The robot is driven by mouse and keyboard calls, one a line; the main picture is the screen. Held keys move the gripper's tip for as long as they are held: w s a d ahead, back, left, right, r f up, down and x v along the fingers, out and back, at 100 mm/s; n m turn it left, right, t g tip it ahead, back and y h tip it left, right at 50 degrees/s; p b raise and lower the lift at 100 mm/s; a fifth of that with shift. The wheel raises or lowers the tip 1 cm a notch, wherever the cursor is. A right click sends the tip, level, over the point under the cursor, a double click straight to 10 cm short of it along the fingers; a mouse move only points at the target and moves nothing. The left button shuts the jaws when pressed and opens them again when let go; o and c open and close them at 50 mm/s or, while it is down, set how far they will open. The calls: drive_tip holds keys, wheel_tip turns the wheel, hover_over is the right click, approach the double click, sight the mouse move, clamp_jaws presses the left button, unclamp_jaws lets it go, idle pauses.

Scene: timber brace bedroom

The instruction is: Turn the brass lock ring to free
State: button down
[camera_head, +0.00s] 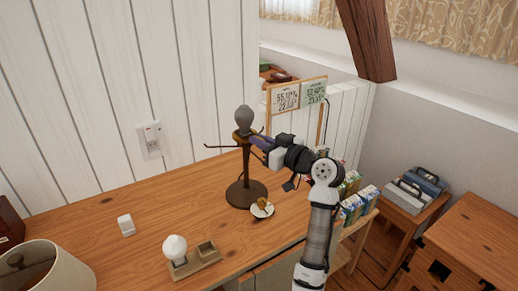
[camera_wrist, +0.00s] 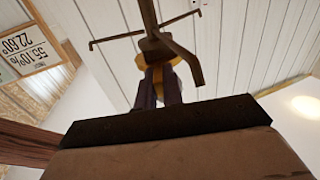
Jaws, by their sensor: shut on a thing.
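A dark brown lamp stand (camera_head: 245,170) with thin side arms stands upright on the wooden desk, with a grey bulb (camera_head: 243,115) at its top. The brass lock ring (camera_head: 240,133) sits just under the bulb. My gripper (camera_head: 258,140) reaches in from the right at ring height. In the wrist view its dark purple fingers (camera_wrist: 158,90) are shut on the yellow brass ring (camera_wrist: 143,62), and the stand's arms (camera_wrist: 118,39) show beyond. The fingers hide much of the ring, so its turn position cannot be told.
A white bulb (camera_head: 174,247) stands in a wooden tray (camera_head: 205,262). A small saucer (camera_head: 262,210) with a brass-coloured piece lies beside the stand's base. A lampshade (camera_head: 50,275) and a white block (camera_head: 126,224) are at the left. A board with number cards (camera_head: 286,98) stands behind.

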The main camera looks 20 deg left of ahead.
drive_tip(key=c, duration=1.5)
unclamp_jaws()
drive_tip(key=b+v, duration=0.3)
drive_tip(key=v, duration=1)
drive_tip(key=shift+s+d, duration=0.1)
drive_tip(key=shift+d, duration=0.35)
drive_tip(key=shift+c, duration=0.4)
